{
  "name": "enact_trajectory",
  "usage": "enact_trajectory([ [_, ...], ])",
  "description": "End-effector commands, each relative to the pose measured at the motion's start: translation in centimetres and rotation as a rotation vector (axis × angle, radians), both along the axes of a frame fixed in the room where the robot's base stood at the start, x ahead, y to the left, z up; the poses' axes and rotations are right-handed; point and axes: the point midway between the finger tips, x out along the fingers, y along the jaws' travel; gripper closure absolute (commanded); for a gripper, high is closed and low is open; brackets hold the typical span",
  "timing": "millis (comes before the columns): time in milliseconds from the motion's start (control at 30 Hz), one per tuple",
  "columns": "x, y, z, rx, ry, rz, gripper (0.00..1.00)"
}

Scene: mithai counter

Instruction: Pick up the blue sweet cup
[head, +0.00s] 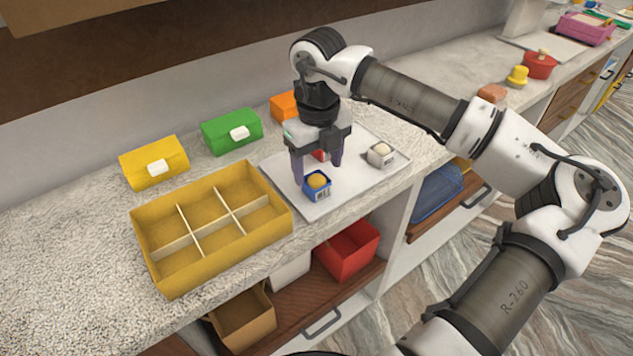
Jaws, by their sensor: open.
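The blue sweet cup (317,186) stands on a white tray (346,194) on the counter. It holds a round golden-brown sweet and has a printed label on its side. My gripper (318,170) points down over the tray with its two fingers spread apart and nothing held between them. The left finger ends just behind and left of the blue cup; the right finger ends behind and right of it. A red cup (320,155) is partly hidden behind my gripper. A white cup (381,154) with a pale sweet stands at the tray's right side.
A yellow divided box (152,262) with empty compartments stands left of the tray. Yellow (151,170), green (229,136) and orange (284,107) boxes line the back. The counter's left end is clear.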

Motion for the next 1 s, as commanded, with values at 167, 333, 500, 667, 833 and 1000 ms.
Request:
enact_trajectory([
  [167, -0.1, 0.1, -1.9, 0.002, 0.005, 0.001, 0.33],
  [333, 0.0, 0.1, -4.4, 0.003, 0.003, 0.000, 0.33],
  [500, 0.0, 0.1, -5.2, 0.001, 0.001, 0.000, 0.33],
  [667, 0.0, 0.1, -5.2, 0.001, 0.001, 0.000, 0.34],
  [833, 0.0, 0.1, -5.2, 0.001, 0.001, 0.000, 0.56],
  [1000, 0.0, 0.1, -5.2, 0.001, 0.001, 0.000, 0.79],
])
